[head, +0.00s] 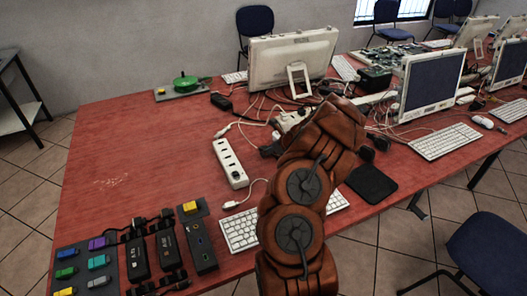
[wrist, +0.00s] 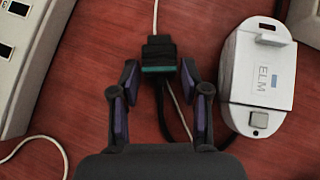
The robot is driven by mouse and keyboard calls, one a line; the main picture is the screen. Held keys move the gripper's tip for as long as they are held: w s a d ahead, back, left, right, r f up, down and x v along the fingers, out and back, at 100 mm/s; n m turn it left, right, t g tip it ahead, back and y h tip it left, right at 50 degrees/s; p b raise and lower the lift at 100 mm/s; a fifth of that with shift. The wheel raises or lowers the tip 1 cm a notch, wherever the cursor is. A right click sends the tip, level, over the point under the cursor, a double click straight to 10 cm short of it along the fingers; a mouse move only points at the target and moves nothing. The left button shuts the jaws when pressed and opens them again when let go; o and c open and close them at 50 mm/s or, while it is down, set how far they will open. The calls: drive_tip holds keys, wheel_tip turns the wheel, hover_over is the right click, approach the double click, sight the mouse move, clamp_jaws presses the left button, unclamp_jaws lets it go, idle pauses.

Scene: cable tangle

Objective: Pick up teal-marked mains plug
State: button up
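The mains plug (wrist: 158,50) is black with a teal band, seen in the wrist view just beyond my fingertips. It lies on the red table, with a white cable running up from it and a black cable beside it below. My gripper (wrist: 158,68) is open, with one finger on each side of the plug's near end. Gaps show between the fingers and the plug. In the head view my arm hides most of the spot, and I cannot clearly make out the plug or my fingers there.
A white box labelled ELM (wrist: 262,75) lies close beside my right finger. A pale device (wrist: 25,60) is at the left. In the head view a power strip (head: 230,163), keyboard (head: 240,230) and monitor (head: 290,60) stand around my arm. The table's left part is mostly clear.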

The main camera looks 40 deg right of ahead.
clamp_jaws()
drive_tip(key=shift+d+r, duration=0.1)
drive_tip(key=shift+r, duration=1.35)
drive_tip(key=shift+s+r+b, duration=0.1)
drive_tip(key=shift+r+b, duration=0.25)
drive_tip(key=s+a+b, duration=0.1)
drive_tip(key=s+a, duration=0.2)
drive_tip(key=s, duration=0.1)
drive_tip(key=s+a+r, duration=0.1)
drive_tip(key=s+a, duration=0.2)
drive_tip(key=s, duration=0.1)
drive_tip(key=s+a+b, duration=0.1)
drive_tip(key=s+a, duration=0.3)
drive_tip(key=shift+s+a+r+b, duration=0.1)
drive_tip(key=shift+s+r+b, duration=0.1)
drive_tip(key=shift+b, duration=0.15)
